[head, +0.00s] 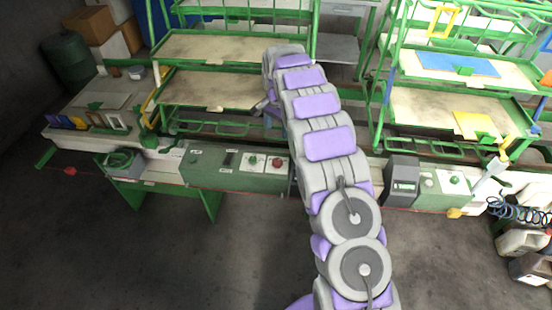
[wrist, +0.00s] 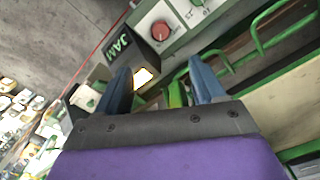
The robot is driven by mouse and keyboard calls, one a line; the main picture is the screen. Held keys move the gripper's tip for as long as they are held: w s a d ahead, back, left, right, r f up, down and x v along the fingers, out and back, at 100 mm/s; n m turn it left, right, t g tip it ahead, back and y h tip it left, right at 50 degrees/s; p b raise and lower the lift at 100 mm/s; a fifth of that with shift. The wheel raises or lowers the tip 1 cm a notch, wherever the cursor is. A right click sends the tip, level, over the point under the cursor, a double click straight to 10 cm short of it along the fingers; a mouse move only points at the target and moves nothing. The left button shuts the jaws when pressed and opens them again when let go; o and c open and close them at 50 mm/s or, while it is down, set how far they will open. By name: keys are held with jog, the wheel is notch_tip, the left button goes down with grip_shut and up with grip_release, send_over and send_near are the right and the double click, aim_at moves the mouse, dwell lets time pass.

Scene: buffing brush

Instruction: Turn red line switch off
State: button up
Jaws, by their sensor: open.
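A red round knob (head: 277,163) sits on a white plate at the right end of the green control panel (head: 225,168), just left of my arm in the head view. A red knob on a white plate also shows at the top of the wrist view (wrist: 160,30). My gripper (wrist: 163,80) is open, with its two blue fingers apart and nothing clearly held between them. In the wrist view the red knob lies beyond the fingertips, apart from them. In the head view my arm hides most of the gripper. The knob's exact setting is too small to read.
A green knob (head: 253,160) sits beside the red one. A dark box marked JAM (wrist: 120,45) is near the left finger. Green rails (wrist: 255,45) lie right of the fingers. Green shelves (head: 225,50) stand behind the panel; the floor in front (head: 150,260) is clear.

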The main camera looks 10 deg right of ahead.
jog(key=b, duration=0.3)
send_near(277, 162)
notch_tip(277, 162, down, 9)
jog(key=shift+w+r, duration=0.1)
jog(key=shift+r, duration=0.05)
jog(key=c, duration=1.1)
